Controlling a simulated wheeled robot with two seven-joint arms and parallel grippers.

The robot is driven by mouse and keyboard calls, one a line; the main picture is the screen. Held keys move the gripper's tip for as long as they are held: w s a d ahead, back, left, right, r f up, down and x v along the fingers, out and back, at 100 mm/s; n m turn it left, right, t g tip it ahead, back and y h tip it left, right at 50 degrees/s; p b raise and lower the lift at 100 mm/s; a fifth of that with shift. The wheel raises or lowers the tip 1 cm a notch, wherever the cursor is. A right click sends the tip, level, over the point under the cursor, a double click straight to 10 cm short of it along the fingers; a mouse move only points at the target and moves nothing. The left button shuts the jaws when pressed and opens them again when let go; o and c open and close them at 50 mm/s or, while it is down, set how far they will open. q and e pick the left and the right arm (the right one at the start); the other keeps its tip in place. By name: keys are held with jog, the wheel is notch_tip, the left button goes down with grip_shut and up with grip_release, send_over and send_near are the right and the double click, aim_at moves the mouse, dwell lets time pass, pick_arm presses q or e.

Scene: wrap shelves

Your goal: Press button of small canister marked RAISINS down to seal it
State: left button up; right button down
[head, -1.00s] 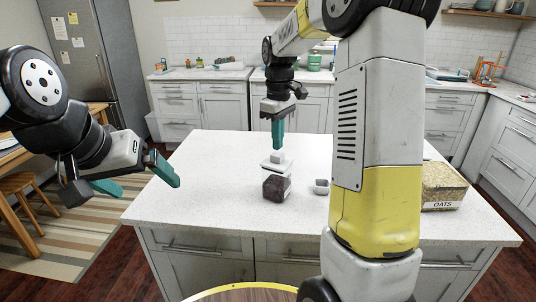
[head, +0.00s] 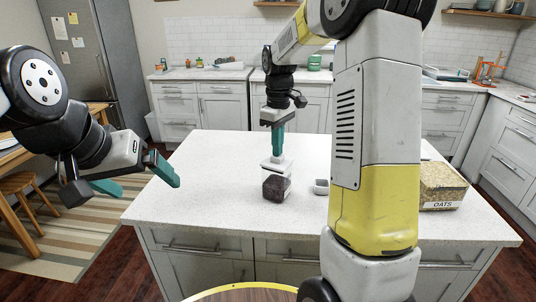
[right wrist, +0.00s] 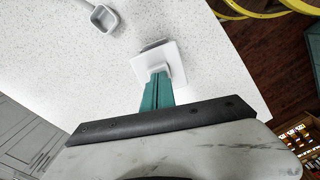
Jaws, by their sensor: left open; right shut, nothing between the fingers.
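A small canister (head: 276,187) with dark contents and a white lid (head: 270,167) stands upright on the white counter, in the middle of the head view. No label is readable on it. My right gripper (head: 277,153) is shut and empty, pointing down with its teal fingertips at the lid's top; they hide the button. In the right wrist view the fingertips (right wrist: 157,80) overlap the square white lid (right wrist: 161,62); I cannot tell how far the button is pressed. My left gripper (head: 137,178) is open and empty, off to the left of the canister.
A small grey-white scoop or cup (head: 321,187) lies just right of the canister; it also shows in the right wrist view (right wrist: 104,18). A large container marked OATS (head: 443,187) stands at the counter's right. The counter's left part (head: 215,165) is clear.

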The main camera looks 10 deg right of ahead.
jog(key=shift+f, duration=0.95)
jog(key=shift+r, duration=3.85)
jog(key=shift+s+r, duration=0.2)
jog(key=shift+s, duration=0.05)
jog(key=s+a+r+m+t+y, duration=0.2)
jog(key=s+m+t, duration=0.4)
jog(key=s, duration=1.7)
jog(key=shift+s+m, duration=0.4)
jog(key=shift+m, duration=0.7)
